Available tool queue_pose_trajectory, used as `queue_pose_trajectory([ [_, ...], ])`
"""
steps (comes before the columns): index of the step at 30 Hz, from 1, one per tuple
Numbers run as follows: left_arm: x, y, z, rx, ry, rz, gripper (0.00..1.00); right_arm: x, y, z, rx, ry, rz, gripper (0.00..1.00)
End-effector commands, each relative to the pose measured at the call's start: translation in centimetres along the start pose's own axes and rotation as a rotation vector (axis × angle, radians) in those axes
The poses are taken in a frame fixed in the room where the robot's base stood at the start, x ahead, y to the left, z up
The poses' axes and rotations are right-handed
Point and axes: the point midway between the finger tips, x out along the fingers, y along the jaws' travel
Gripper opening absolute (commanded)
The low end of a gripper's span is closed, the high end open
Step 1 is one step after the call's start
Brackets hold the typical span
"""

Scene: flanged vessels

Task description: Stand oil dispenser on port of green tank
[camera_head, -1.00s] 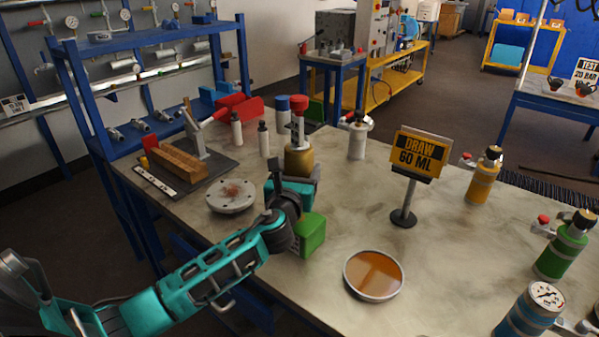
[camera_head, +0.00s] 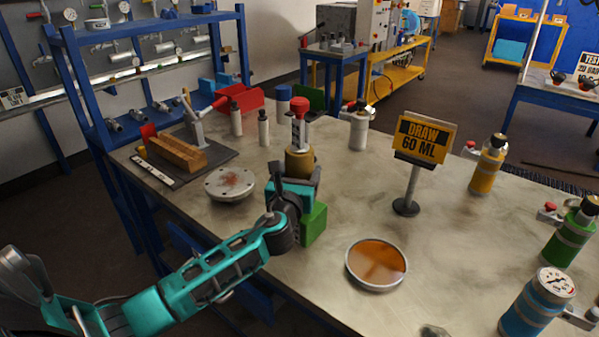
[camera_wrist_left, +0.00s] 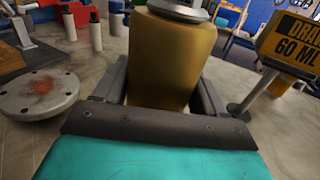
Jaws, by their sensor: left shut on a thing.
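The oil dispenser (camera_head: 299,163) has a brass body and a red top and looks upright. My left gripper (camera_head: 297,180) is shut on its brass body; the left wrist view shows the body (camera_wrist_left: 172,58) between the two fingers. Whether its base touches the table is hidden by the gripper. The green tank (camera_head: 566,240) stands at the right of the table, with a grey band, a dark top and a side fitting with a red knob. Its port cannot be made out clearly. The dispenser is well to the left of this tank. My right gripper is not recognizable in view.
A "DRAW 60 ML" sign (camera_head: 424,138) and a dish of amber liquid (camera_head: 376,265) stand between dispenser and green tank. A yellow tank (camera_head: 487,168) and blue gauge tank (camera_head: 537,303) flank the green one. A flanged plate (camera_head: 230,184) and green block (camera_head: 313,223) are near the gripper.

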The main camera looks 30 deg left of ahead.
Motion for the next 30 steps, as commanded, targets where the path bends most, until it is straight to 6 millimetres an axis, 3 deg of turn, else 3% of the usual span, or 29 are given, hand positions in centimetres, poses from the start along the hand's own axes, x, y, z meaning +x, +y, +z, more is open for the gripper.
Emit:
queue_pose_trajectory([
  [19,0.03,-0.01,-0.48,0.000,-0.003,0.000,0.24,0.22,-0.02,0.30,0.000,0.000,0.000,1.00],
  [20,0.03,-0.01,-0.41,0.000,-0.003,0.000,0.74,0.19,-0.02,0.26,0.000,0.000,0.000,1.00],
  [28,0.01,-0.01,-0.48,0.000,-0.001,0.000,1.00,0.18,-0.02,0.26,0.000,0.000,0.000,1.00],
  [30,0.01,-0.01,-0.50,0.000,-0.001,0.000,1.00,0.18,-0.02,0.26,0.000,0.000,0.000,1.00],
])
